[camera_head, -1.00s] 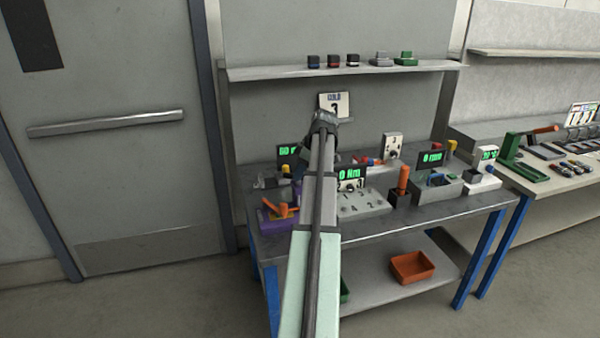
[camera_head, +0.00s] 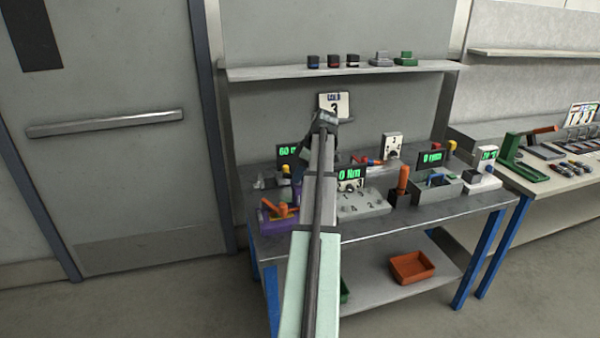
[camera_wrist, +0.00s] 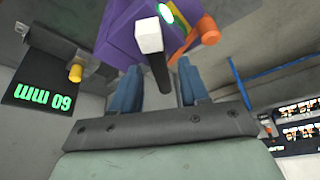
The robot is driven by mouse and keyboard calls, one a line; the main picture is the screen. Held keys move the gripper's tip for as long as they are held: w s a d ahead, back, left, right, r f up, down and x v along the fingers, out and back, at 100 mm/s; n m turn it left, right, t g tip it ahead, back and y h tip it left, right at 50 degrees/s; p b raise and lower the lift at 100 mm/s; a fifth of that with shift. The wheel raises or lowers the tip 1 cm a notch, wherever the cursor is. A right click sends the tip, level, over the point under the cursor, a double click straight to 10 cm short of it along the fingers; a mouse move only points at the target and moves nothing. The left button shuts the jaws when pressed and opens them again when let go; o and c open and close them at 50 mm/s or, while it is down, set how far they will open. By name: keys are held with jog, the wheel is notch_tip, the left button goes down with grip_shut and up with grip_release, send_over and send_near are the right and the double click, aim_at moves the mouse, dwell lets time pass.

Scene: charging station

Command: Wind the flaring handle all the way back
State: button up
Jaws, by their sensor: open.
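A purple tool body (camera_wrist: 125,30) fills the top of the wrist view. A white block (camera_wrist: 149,37) with a dark bar-shaped handle (camera_wrist: 160,72) stands out from it. An orange lever (camera_wrist: 206,32) is at its right side. The frames do not name which part is the flaring handle. My gripper (camera_wrist: 158,78) is open, with one blue finger on each side of the dark handle; I cannot tell whether either touches it. In the head view the purple tool (camera_head: 268,215) sits at the table's left end with orange parts (camera_head: 283,211); my arm hides the gripper's fingers there.
A green-lit display reading 60 mm (camera_wrist: 42,95) stands left in the wrist view, beside a yellow knob (camera_wrist: 75,72). The grey table (camera_head: 420,207) holds other devices to the right, including a grey panel (camera_head: 362,205). A shelf (camera_head: 300,72) hangs above.

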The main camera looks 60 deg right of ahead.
jog(key=v, duration=1.3)
jog(key=shift+s+r, duration=0.2)
jog(key=shift+r, duration=0.15)
jog(key=x, duration=1.3)
jog(key=shift+w+f, duration=0.2)
jog(key=shift+f, duration=0.15)
jog(key=shift+c, duration=0.3)
grip_shut()
